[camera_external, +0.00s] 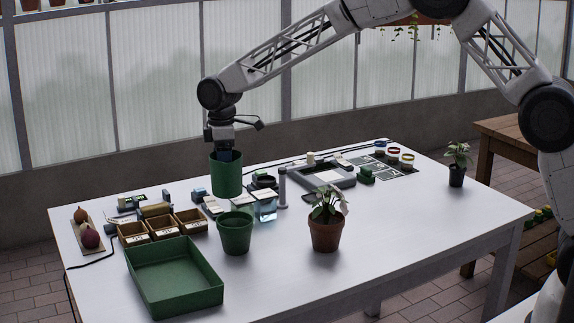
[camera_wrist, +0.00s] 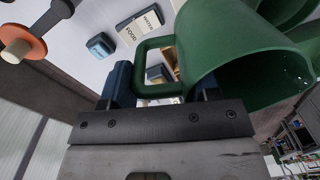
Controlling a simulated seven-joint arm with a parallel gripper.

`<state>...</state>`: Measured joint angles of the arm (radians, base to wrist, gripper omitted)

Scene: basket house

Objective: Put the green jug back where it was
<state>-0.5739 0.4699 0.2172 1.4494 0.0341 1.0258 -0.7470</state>
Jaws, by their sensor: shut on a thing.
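The green jug (camera_external: 227,177) hangs roughly upright from my gripper (camera_external: 226,155), above the back left part of the white table in the external view. In the wrist view my gripper (camera_wrist: 160,92) is shut on the jug's handle, with a dark blue finger on each side. The jug's wide body (camera_wrist: 235,45) fills the right of that view, its opening facing right. The jug looks clear of the table top.
A green pot (camera_external: 235,235) stands in front of the jug. A green tray (camera_external: 133,262), small wooden boxes (camera_external: 163,228) and a clear container (camera_external: 265,209) are nearby. A potted plant (camera_external: 326,234) stands right of them. The table's front right (camera_external: 415,230) is bare.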

